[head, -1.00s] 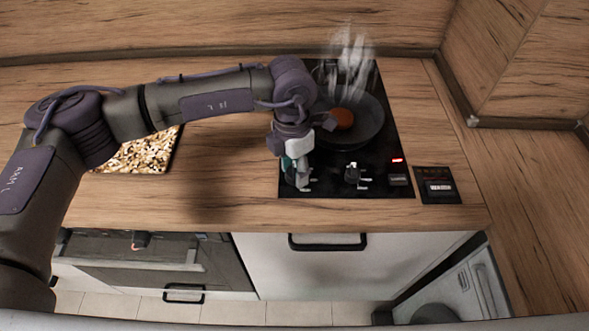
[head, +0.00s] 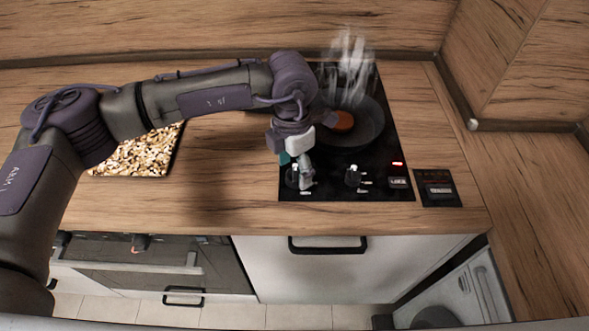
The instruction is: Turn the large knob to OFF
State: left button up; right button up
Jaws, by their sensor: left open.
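The black cooktop (head: 330,195) is set into the wooden counter. A black knob (head: 353,177) with a pale mark on top stands at the middle of its front edge. A second knob (head: 291,176) stands at the front left, mostly hidden by my left gripper. My left gripper (head: 302,178) points down at this front-left knob, open, its fingers beside or around it; I cannot tell whether they touch it. Which knob is larger is unclear, and the small markings are unreadable. My right gripper is out of view.
A dark pan (head: 366,130) with an orange-brown round item (head: 343,120) steams behind the knobs. A red display (head: 397,164) glows at the right. A small dark panel (head: 438,188) lies beside the cooktop. A tray of mottled pieces (head: 140,155) lies left, under my arm.

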aim_at(293, 169)
pick_arm(q)
notch_tip(293, 169, up, 11)
jog(key=shift+w+a+f, duration=0.2)
jog(key=shift+w, duration=0.05)
jog(key=shift+s, duration=0.1)
dwell(0.4)
